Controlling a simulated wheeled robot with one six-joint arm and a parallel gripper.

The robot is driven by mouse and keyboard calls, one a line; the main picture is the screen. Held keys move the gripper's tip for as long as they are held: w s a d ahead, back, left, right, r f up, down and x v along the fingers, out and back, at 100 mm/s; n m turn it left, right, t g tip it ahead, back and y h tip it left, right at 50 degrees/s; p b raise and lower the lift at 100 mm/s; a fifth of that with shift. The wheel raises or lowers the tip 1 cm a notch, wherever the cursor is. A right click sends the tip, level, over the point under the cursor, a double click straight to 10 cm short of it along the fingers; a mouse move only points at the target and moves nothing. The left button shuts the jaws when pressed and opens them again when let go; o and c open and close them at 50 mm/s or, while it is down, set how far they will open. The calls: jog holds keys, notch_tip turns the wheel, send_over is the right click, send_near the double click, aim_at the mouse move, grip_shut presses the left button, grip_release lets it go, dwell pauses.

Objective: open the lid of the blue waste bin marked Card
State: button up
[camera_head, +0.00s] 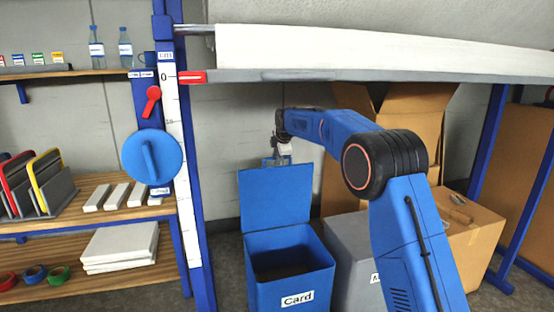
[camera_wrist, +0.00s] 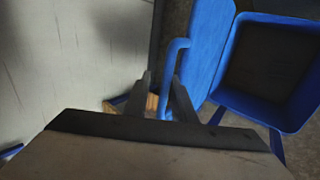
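The blue bin marked Card (camera_head: 290,283) stands on the floor, and its inside is open to view. Its blue lid (camera_head: 274,197) stands up at the back edge, nearly upright. The lid also shows in the wrist view (camera_wrist: 207,45), beside the open bin (camera_wrist: 299,95). A blue loop handle (camera_wrist: 174,52) is on the lid's free edge. My gripper (camera_head: 281,158) is at this handle, above the lid. In the wrist view my gripper's fingers (camera_wrist: 162,78) are apart, with the handle bar between them and a gap visible on its left.
A grey bin (camera_head: 350,250) stands close on the right of the blue bin. Cardboard boxes (camera_head: 475,235) are further right. A blue post with a white scale (camera_head: 179,150) and shelves are on the left. A large white roll (camera_head: 360,52) hangs above my arm.

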jog(key=shift+f, duration=0.4)
jog(key=shift+s, duration=0.1)
jog(key=v, duration=1.2)
jog(key=shift+r, duration=0.4)
